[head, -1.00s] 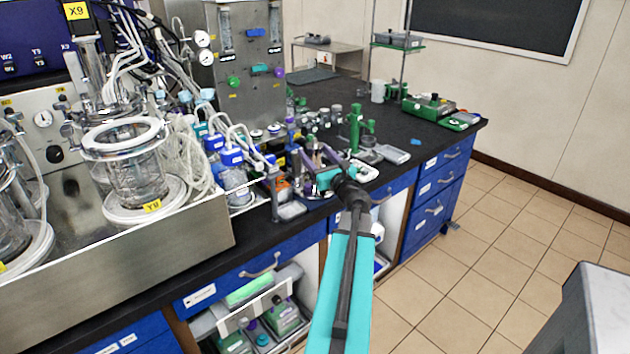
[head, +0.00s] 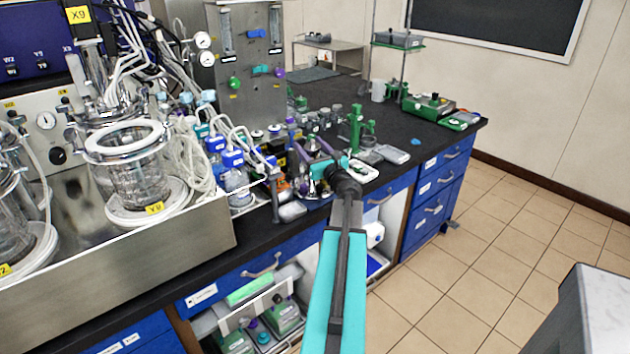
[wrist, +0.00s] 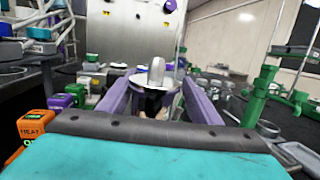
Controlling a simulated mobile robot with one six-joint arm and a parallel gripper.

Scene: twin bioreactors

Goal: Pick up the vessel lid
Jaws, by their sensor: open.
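What looks like the vessel lid, a pale round disc with a shiny metal knob (wrist: 156,74), shows in the wrist view straight ahead of my gripper. My gripper (wrist: 154,84) is open, with one purple finger on each side of the lid in the picture. I cannot tell whether the lid lies between the fingertips or beyond them. In the head view my gripper (head: 311,150) is over the bench near its front edge. The lid cannot be made out clearly there among the small items.
Glass vessels (head: 135,180) with tubing stand in a steel tray at left. In the wrist view an orange heater block (wrist: 35,128) is at lower left and a green stand (wrist: 260,95) at right. A steel panel (head: 248,60) rises behind.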

